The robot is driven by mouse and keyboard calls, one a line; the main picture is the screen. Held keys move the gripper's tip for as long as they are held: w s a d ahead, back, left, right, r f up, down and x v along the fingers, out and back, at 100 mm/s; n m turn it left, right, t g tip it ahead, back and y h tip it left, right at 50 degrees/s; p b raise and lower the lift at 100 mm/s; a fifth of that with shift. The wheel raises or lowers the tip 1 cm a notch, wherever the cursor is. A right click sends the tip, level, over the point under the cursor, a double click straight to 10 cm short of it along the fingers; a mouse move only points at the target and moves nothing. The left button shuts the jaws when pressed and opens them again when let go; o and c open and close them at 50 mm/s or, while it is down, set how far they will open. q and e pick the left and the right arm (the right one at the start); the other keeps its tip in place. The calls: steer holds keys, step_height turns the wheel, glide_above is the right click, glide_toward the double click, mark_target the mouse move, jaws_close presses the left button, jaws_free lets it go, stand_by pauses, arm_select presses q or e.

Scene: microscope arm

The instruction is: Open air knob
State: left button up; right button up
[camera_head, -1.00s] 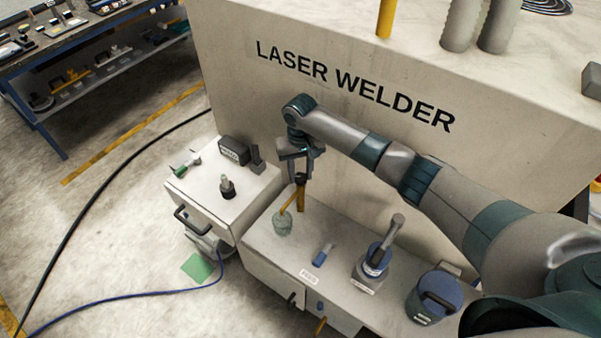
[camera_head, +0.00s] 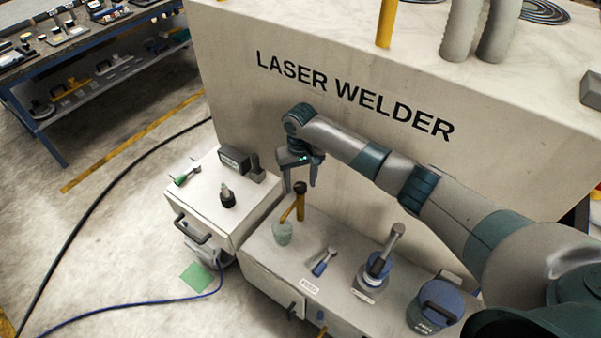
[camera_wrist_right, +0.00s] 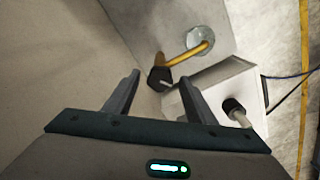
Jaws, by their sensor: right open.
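No label that I can read marks the air knob, so I cannot tell for sure which part it is. A yellow lever (camera_head: 291,211) with a dark end (camera_head: 300,187) rises from a round glassy base (camera_head: 282,233) on the low cabinet. My right gripper (camera_head: 300,178) is open just above this dark end. In the right wrist view the gripper (camera_wrist_right: 160,78) has empty jaws, and the dark end (camera_wrist_right: 158,79) shows between its fingertips, apparently beyond them. A small blue-handled lever (camera_head: 321,267) sits beside a white label. My left gripper is not in view.
The laser welder's wall (camera_head: 250,110) rises close behind my right arm. A white box (camera_head: 205,195) with a black-based fitting (camera_head: 228,197) stands left of the cabinet. A blue-and-grey fixture (camera_head: 375,270) and a round blue lid (camera_head: 440,298) stand to the right.

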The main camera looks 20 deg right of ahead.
mark_target(301, 185)
step_height(301, 185, up, 17)
steer(key=shift+r, duration=0.15)
stand_by(0.5)
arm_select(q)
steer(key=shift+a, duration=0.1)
arm_select(e)
steer(key=shift+w, duration=0.1)
